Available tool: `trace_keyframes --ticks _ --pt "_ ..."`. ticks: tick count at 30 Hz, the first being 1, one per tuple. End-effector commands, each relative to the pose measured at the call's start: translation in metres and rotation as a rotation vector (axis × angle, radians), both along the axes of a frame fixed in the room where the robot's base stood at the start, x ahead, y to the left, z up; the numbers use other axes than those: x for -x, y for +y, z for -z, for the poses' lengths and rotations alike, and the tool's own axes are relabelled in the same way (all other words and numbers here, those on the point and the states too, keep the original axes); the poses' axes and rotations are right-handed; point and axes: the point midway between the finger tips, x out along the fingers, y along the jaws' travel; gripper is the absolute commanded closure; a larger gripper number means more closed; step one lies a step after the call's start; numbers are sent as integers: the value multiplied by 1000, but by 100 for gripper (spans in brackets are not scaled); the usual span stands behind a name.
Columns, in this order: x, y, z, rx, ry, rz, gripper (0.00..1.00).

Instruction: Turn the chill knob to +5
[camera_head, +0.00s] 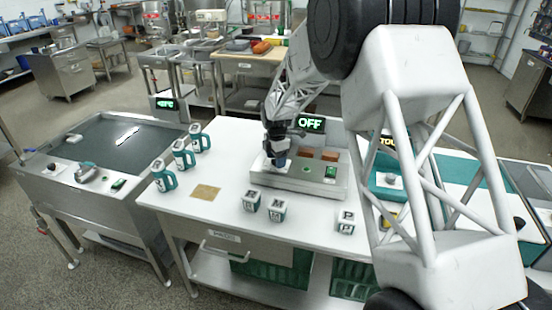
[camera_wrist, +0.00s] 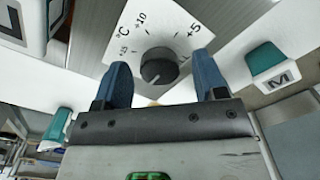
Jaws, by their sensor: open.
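The chill knob (camera_wrist: 158,66) is a round dark-grey knob on a white dial plate (camera_wrist: 165,22) in the wrist view. The plate reads °C, +15, +10 and +5, with +5 at the upper right. A pale pointer mark on the knob seems to face the lower left, away from +5. My gripper (camera_wrist: 163,80) is open, with one blue finger left of the knob and one right of it; contact cannot be told. In the head view my gripper (camera_head: 277,155) is over the left end of the steel unit (camera_head: 318,182) and hides the knob.
An OFF display (camera_head: 311,123) stands behind the unit. Lettered white blocks (camera_head: 277,210) stand in front of it. Teal-handled mugs (camera_head: 163,177) and a brown mat (camera_head: 205,192) are to the left on the white table. My arm covers much of the right side.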

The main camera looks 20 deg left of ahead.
Motion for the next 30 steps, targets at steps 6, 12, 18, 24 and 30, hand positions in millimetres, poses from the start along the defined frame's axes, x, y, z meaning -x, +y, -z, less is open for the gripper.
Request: trace_keyframes --ticks 6,12,18,24,30 --pt "0 0 0 0 0 0 43" --pt "0 0 0 0 0 0 73" --pt "0 0 0 0 0 2 84" --pt "0 0 0 0 0 28 84" --pt "0 0 -1 -1 -1 107 84"
